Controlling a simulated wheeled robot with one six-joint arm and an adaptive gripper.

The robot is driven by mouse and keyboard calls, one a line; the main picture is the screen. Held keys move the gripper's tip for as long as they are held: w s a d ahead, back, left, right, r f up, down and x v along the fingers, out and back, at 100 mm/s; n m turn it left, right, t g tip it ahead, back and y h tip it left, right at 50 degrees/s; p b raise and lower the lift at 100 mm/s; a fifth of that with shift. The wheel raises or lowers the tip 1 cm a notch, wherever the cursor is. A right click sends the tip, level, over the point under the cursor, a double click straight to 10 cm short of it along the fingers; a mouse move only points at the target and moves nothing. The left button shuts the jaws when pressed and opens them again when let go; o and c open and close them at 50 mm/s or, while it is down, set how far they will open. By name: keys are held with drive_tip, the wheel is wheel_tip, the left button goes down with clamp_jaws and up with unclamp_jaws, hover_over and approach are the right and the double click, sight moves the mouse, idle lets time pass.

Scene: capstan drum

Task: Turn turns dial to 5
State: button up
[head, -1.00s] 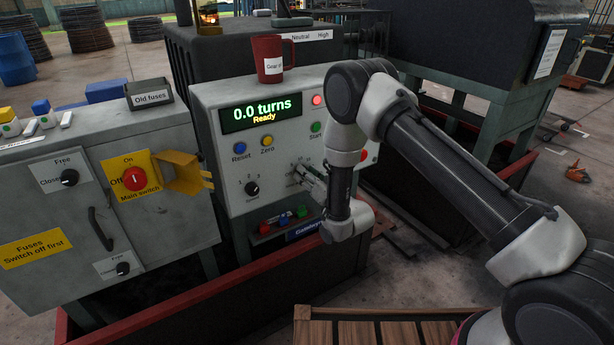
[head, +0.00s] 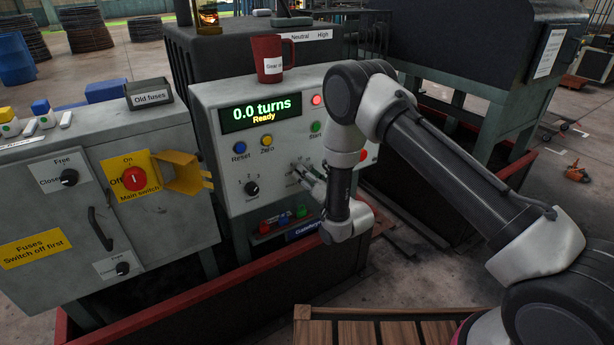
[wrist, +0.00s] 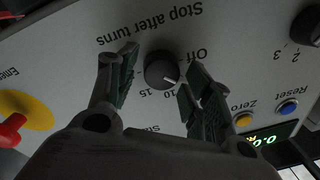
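The pointer aims lower right in that view, between "Off" and "10"; a finger hides the panel there, so no 5 can be read. My gripper (wrist: 160,78) is open, with one finger on each side of the dial. A gap shows at the left finger; contact at the right finger cannot be told. In the head view my gripper (head: 308,178) largely covers the dial.
The display (head: 260,113) reads "0.0 turns, Ready". Reset (head: 239,147), Zero (head: 267,141) and Start (head: 316,127) buttons surround the area. A red mug (head: 268,60) stands on top of the panel.

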idle(0.3)
drive_tip(key=v, duration=1.2)
drive_tip(key=shift+f, duration=0.1)
